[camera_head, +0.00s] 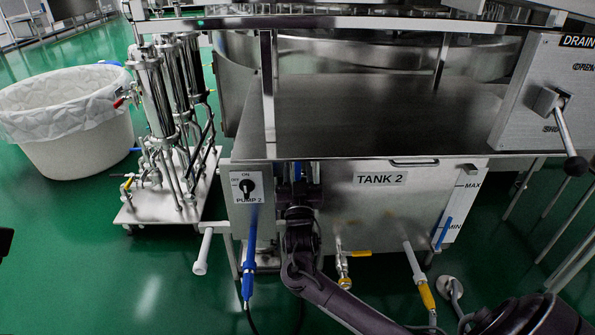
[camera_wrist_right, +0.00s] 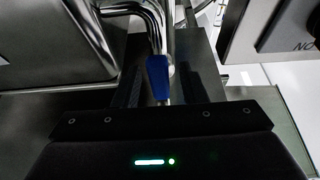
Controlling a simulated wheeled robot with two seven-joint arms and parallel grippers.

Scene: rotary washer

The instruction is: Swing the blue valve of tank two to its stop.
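The steel front of tank two (camera_head: 380,210), labelled TANK 2, is in the middle of the head view. My right arm comes up from the lower right. Its gripper (camera_head: 298,190) is beside the PUMP 2 box, under the tank top's edge. In the right wrist view, the blue valve handle (camera_wrist_right: 157,78) sits between the two dark fingers of my right gripper (camera_wrist_right: 162,85). Gaps show on both sides of the handle, so the gripper looks open around it. A bent steel pipe rises behind it. In the head view, the gripper mostly hides this valve. My left gripper is not identifiable.
The PUMP 2 switch box (camera_head: 246,186) is close left of my gripper. A blue hanging sprayer (camera_head: 249,262) is below it. Yellow-handled valves (camera_head: 361,254) are to the right. A DRAIN lever (camera_head: 563,125) is at far right. A white bin (camera_head: 75,150) is left.

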